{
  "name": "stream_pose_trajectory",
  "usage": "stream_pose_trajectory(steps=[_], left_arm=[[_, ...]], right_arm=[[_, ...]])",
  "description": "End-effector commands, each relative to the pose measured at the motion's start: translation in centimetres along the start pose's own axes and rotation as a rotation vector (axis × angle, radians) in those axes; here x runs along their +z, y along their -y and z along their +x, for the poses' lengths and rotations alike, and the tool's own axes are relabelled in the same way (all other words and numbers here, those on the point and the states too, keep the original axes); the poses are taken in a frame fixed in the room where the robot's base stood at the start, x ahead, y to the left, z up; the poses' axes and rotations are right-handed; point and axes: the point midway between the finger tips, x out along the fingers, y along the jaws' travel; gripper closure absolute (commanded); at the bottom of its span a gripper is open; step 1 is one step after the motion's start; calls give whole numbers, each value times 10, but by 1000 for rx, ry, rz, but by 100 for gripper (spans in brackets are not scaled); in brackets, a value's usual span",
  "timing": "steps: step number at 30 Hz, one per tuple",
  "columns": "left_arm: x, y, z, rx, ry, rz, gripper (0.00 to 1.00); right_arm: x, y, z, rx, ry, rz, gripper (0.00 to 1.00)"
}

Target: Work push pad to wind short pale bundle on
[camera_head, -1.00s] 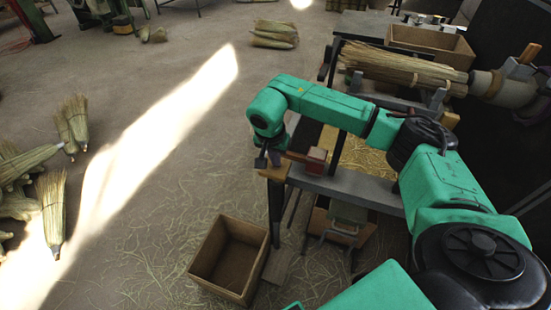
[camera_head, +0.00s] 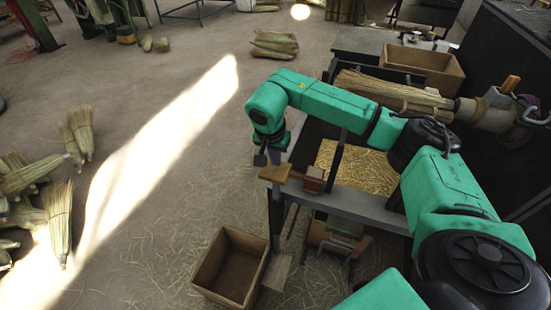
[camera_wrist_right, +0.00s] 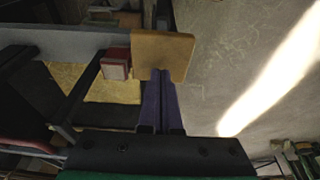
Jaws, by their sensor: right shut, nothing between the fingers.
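A flat tan wooden pad (camera_head: 275,173), which looks like the push pad, sits at the near left corner of the bench. It shows larger in the right wrist view (camera_wrist_right: 163,54). My right gripper (camera_head: 261,158) is shut and empty, right at the pad's far edge. In the wrist view its purple fingers (camera_wrist_right: 159,78) meet the pad's lower edge; I cannot tell whether they touch. A pale straw bundle (camera_head: 388,90) lies along the winding machine's spindle head (camera_head: 487,113). I cannot tell if it is the short one. My left gripper is out of view.
A red block (camera_head: 314,180) sits beside the pad on the bench frame (camera_head: 355,203). Loose straw fills a tray (camera_head: 355,168) behind it. An empty wooden box (camera_head: 230,265) stands on the floor. Brooms (camera_head: 58,220) lie at left. A wooden crate (camera_head: 425,66) is behind the bundle.

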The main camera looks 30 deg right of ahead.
Motion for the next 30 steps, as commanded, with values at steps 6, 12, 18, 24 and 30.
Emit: stream_pose_trajectory(steps=[6, 12, 18, 24, 30], left_arm=[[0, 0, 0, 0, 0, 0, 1], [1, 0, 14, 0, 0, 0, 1], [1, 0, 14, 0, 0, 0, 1], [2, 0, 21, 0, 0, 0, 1], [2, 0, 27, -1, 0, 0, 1]], right_arm=[[0, 0, 0, 0, 0, 1, 100], [4, 0, 17, 1, 0, 0, 100], [5, 0, 19, 1, 0, 0, 100], [7, 0, 28, 1, 1, 0, 100], [9, 0, 36, 2, 1, 0, 100]])
